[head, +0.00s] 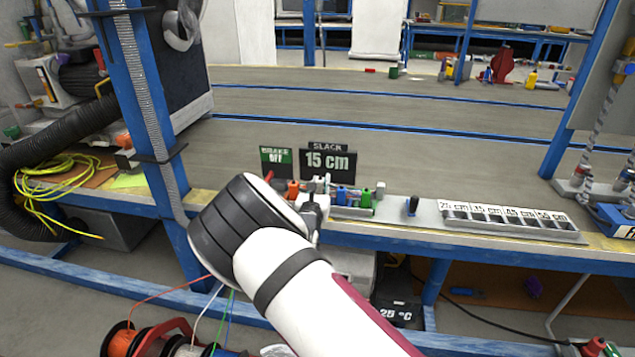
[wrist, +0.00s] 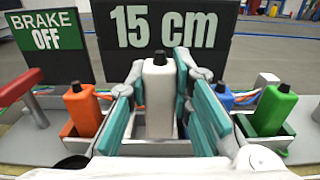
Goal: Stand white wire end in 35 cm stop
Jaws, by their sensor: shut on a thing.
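The white wire end (wrist: 158,98) is a white block with a black tip, upright between the teal fingers of my gripper (wrist: 160,108). My gripper is shut on it at the grey holder, between the orange wire end (wrist: 82,110) and the blue wire end (wrist: 222,98). Whether its base is still seated in its slot is unclear. In the head view my gripper (head: 318,198) largely hides it. The 35 cm stop (head: 486,219) is a slot in the grey labelled strip (head: 512,229) on the bench, right of my gripper; it looks empty.
The green wire end (wrist: 273,110) stands right of the blue one. Behind the holder are a "15 cm" slack sign (head: 328,162) and a green "BRAKE OFF" sign (head: 277,160). A small black post (head: 413,205) stands between holder and strip. Wire spools (head: 165,343) lie below.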

